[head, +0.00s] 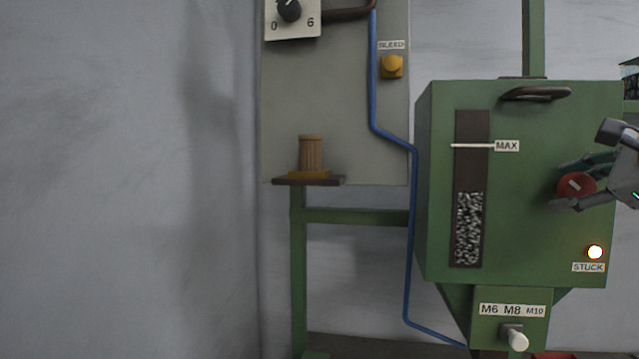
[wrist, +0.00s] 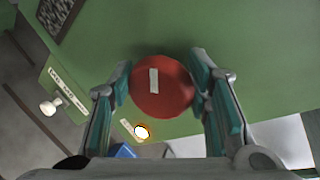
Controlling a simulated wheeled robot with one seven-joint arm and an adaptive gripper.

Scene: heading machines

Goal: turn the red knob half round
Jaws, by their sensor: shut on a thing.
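The red knob (head: 577,185) is a round disc with a pale stripe, on the front of the green hopper box (head: 560,120) at the right of the head view. In the wrist view the red knob (wrist: 165,98) sits between my two fingers, and its stripe runs nearly straight up and down in that picture. My gripper (head: 578,184) reaches in from the right and is shut on the knob, one teal-padded finger on each side. It also shows in the wrist view (wrist: 163,90).
A lit white lamp (head: 595,252) labelled STUCK is below the knob. A dark handle (head: 535,94) sticks out above. A white-tipped lever (head: 517,339) is under the M6 M8 M10 label. A blue pipe (head: 412,230) runs left of the box.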

